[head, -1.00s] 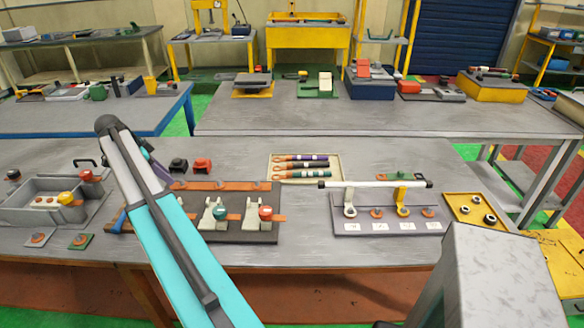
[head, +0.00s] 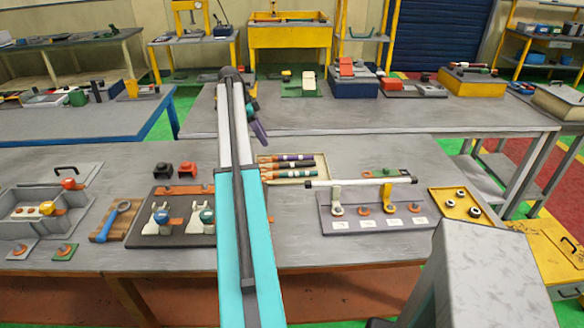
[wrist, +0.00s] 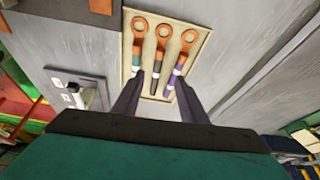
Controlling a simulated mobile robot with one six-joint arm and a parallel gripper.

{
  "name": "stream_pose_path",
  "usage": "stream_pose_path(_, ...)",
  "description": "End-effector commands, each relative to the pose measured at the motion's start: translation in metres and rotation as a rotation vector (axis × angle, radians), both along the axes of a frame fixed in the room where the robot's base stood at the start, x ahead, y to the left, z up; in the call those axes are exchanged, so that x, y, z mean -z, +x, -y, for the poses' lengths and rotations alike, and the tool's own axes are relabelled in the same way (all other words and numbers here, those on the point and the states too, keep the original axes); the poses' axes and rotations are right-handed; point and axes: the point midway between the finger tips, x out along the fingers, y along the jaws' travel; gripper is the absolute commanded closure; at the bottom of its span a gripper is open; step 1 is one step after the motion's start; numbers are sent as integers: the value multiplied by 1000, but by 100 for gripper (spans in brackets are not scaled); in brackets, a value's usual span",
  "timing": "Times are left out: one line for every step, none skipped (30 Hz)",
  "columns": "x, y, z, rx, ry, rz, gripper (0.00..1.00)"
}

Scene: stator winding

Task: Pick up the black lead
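Three leads with orange ring ends lie side by side in a shallow cream tray (head: 322,178). The black lead (head: 292,165) is the middle one, between a purple-marked lead (head: 297,157) and a green-marked lead (head: 292,174). In the wrist view the black lead (wrist: 159,58) also lies in the middle, ring end at the top. My gripper (wrist: 158,84) is open and empty, above the tray, with its fingers either side of the black lead's line. In the head view one finger shows beside my arm, which hides part of the tray's left side.
A rack with a white bar (head: 361,182) stands right of the tray. A dark board with terminals (head: 170,235) lies left of my arm. Red (head: 189,168) and black (head: 161,169) blocks stand behind it. A yellow tray (head: 446,195) is at the right.

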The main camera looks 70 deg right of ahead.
Motion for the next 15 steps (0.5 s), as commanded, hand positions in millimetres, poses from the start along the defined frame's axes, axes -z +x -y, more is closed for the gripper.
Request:
stream_pose_path(-1, -7, 5, 11, 2, 1, 61)
stream_pose_path(-2, -11, 7, 16, 2, 2, 61)
stream_pose_path(-2, -14, 9, 20, 2, 3, 61)
stream_pose_path(-2, -15, 9, 22, 2, 3, 61)
stream_pose_path(-2, -16, 10, 23, 3, 3, 61)
stream_pose_path(-2, -16, 10, 23, 3, 3, 61)
stream_pose_path(-2, -16, 10, 23, 3, 3, 61)
stream_pose_path(-2, -16, 10, 23, 3, 3, 61)
stream_pose_path(-2, -16, 9, 23, 3, 3, 61)
stream_pose_path(-2, -16, 9, 23, 3, 3, 61)
stream_pose_path(-2, -16, 9, 23, 3, 3, 61)
stream_pose_path(-2, -16, 9, 23, 2, 4, 61)
stream_pose_path(-2, -16, 9, 23, 2, 4, 61)
stream_pose_path(-2, -16, 9, 22, 2, 2, 61)
stream_pose_path(-2, -16, 9, 22, 3, 2, 61)
